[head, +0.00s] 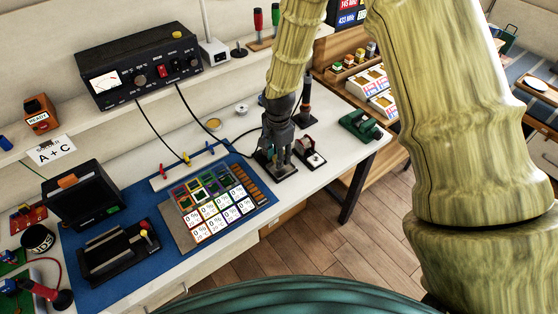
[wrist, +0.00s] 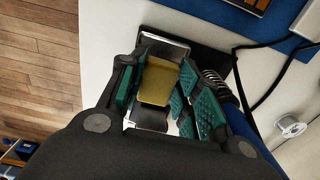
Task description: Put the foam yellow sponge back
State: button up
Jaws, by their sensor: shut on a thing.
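The yellow sponge (wrist: 159,80) shows in the wrist view between the green-padded fingers of my gripper (wrist: 160,95). My gripper is shut on it. Just beyond the sponge is a shiny metal tray edge (wrist: 165,47) on a black base (wrist: 207,58), with a dark coil (wrist: 215,84) beside the right finger. I cannot tell whether the sponge touches the tray. In the head view my gripper (head: 277,160) is low over the black base on the white bench, and its fingers hide the sponge.
A small black-based device (head: 311,152) stands close right of my gripper. A green device (head: 361,126) sits near the bench's right end. A blue mat (head: 262,187) with a card-filled organiser (head: 211,207) lies to the left. Black cables run across the bench behind.

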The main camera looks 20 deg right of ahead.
jog(key=shift+f+p, duration=0.6)
jog(key=shift+f, duration=1.1)
jog(key=shift+f, duration=0.1)
jog(key=o, duration=0.9)
jog(key=shift+r+b, duration=1.4)
jog(key=shift+r, duration=4.75)
